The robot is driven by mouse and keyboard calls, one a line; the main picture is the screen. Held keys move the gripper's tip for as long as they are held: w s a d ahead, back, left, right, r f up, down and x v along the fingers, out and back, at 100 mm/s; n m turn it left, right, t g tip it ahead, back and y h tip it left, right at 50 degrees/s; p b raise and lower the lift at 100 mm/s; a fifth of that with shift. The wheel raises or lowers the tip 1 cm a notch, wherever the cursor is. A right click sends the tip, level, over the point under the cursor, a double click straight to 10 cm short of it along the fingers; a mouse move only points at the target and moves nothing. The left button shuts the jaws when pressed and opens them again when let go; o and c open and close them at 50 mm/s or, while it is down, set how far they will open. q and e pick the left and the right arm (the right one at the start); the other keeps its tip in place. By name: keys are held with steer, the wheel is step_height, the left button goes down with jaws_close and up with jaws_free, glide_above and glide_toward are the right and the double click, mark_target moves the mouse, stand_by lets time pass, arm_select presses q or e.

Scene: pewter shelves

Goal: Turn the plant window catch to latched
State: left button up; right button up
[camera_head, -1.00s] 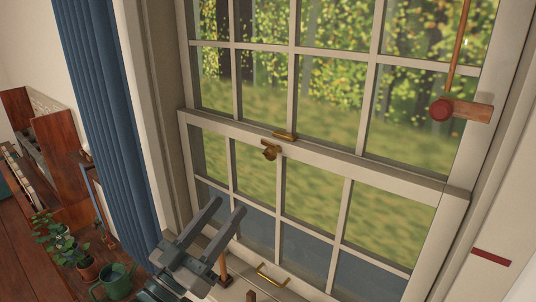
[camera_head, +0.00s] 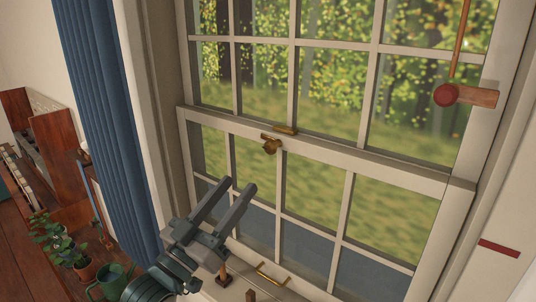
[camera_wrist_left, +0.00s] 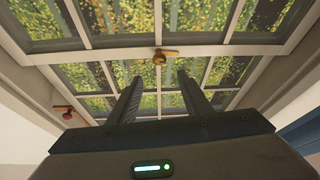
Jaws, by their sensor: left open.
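The brass window catch (camera_head: 271,145) sits at the middle of the window's meeting rail, its round knob just below a short brass plate (camera_head: 285,130). In the left wrist view the catch (camera_wrist_left: 160,56) shows as a round knob with a bar to its right, beyond and between my fingers. My left gripper (camera_head: 238,186) is open and empty, below the catch and apart from it, its two fingers pointing up toward the rail. The left gripper also fills the lower part of the left wrist view (camera_wrist_left: 161,85). My right gripper is not in view.
A red round knob on a wooden block (camera_head: 447,94) is on the right of the frame. A brass handle (camera_head: 272,275) is on the bottom rail. A blue curtain (camera_head: 105,130), potted plants (camera_head: 85,268) and a green watering can (camera_head: 110,282) are at left. Space before the panes is clear.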

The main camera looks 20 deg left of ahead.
arm_select(q)
steer(key=b, duration=0.5)
glide_toward(268, 148)
steer(key=shift+w, duration=0.75)
steer(key=p+x, duration=0.1)
steer(key=x, duration=0.1)
steer(key=p+x, duration=0.1)
steer(key=x, duration=0.4)
steer(key=shift+d+r+p, duration=0.2)
steer(key=shift+r+p, duration=0.2)
steer(key=shift+x, duration=0.8)
steer(key=shift+f, duration=0.1)
steer(key=c, duration=1)
